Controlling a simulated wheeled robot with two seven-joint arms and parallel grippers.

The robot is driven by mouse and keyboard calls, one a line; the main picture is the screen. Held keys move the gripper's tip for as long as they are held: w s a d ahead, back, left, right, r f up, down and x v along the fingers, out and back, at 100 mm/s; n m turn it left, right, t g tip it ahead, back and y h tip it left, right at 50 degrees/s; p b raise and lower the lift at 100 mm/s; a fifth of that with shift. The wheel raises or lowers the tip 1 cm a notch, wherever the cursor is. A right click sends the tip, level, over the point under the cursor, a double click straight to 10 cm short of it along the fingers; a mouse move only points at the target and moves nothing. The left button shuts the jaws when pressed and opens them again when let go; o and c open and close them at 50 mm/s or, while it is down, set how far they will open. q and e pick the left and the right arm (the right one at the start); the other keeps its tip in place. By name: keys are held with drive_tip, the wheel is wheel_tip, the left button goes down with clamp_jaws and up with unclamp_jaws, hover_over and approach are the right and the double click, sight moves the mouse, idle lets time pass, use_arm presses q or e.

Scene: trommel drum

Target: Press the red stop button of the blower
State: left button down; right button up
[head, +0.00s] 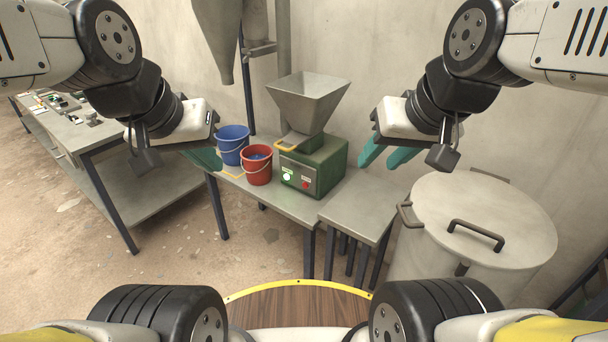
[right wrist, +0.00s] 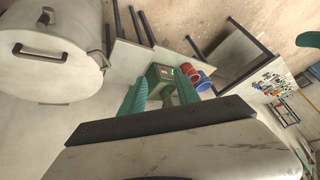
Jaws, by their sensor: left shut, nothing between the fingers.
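The blower appears to be a green box-shaped machine (head: 325,160) with a grey hopper (head: 308,98) on top, standing on a grey table by the wall. Its front panel carries a small red button (head: 305,185) on the right and a lit whitish-green button (head: 287,177) on the left. My left gripper (head: 212,160) is shut and empty, raised left of the machine, near the blue bucket in the picture. My right gripper (head: 382,158) is open and empty, raised right of the machine. In the right wrist view its two teal fingers (right wrist: 163,95) are apart, with the green machine (right wrist: 161,77) beyond them.
A blue bucket (head: 232,142) and a red bucket (head: 257,166) stand left of the machine. A lower grey table (head: 357,207) and a large lidded drum (head: 483,215) stand to the right. A bench (head: 95,134) with small parts is at the left. Floor shows between.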

clamp_jaws()
idle(1.3)
